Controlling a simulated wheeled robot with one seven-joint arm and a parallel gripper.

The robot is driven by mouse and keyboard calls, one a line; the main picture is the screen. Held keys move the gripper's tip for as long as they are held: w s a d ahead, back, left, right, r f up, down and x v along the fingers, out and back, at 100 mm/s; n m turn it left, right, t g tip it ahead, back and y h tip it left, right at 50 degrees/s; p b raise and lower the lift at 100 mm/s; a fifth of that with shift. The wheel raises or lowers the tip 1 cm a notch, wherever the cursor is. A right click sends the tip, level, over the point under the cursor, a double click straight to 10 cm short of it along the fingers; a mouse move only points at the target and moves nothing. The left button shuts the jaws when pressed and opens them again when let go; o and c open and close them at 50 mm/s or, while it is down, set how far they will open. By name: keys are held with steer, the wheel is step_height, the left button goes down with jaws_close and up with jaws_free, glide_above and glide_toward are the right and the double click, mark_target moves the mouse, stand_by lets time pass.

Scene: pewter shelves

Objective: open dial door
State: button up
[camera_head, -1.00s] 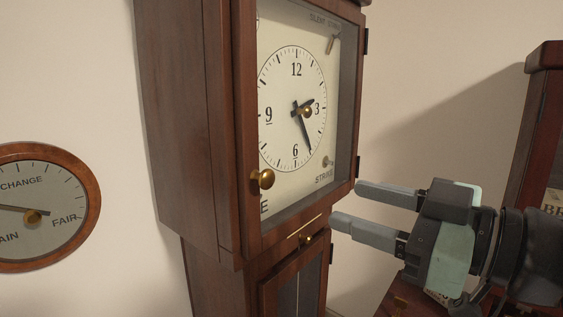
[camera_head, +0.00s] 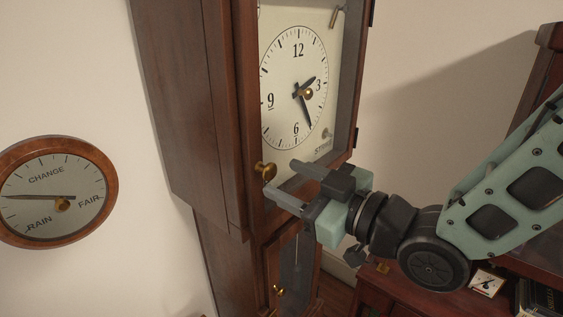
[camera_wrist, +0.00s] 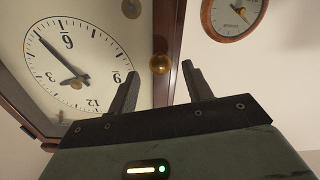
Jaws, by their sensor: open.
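The dial door (camera_head: 246,100) is the glazed wooden front over the clock face and looks shut. Its hinges (camera_head: 357,135) are on the right edge. A round brass knob (camera_head: 265,171) sits low on its left side. My gripper (camera_head: 281,176) is open in front of the lower door, its fingertips close to the knob. In the wrist view, the knob (camera_wrist: 160,64) shows between the two fingertips, near their ends. I cannot tell whether either finger touches it. The clock face shows behind the glass, upside down in the wrist view.
A round weather dial (camera_head: 55,190) hangs on the wall at left. The clock's lower case door (camera_head: 292,260), with its own small knob (camera_head: 278,290), is below my gripper. A dark red cabinet (camera_head: 400,295) with books stands at right.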

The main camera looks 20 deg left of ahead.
steer(key=shift+p+x, duration=0.3)
steer(key=shift+x, duration=0.9)
jaws_close()
steer(key=shift+d, duration=0.1)
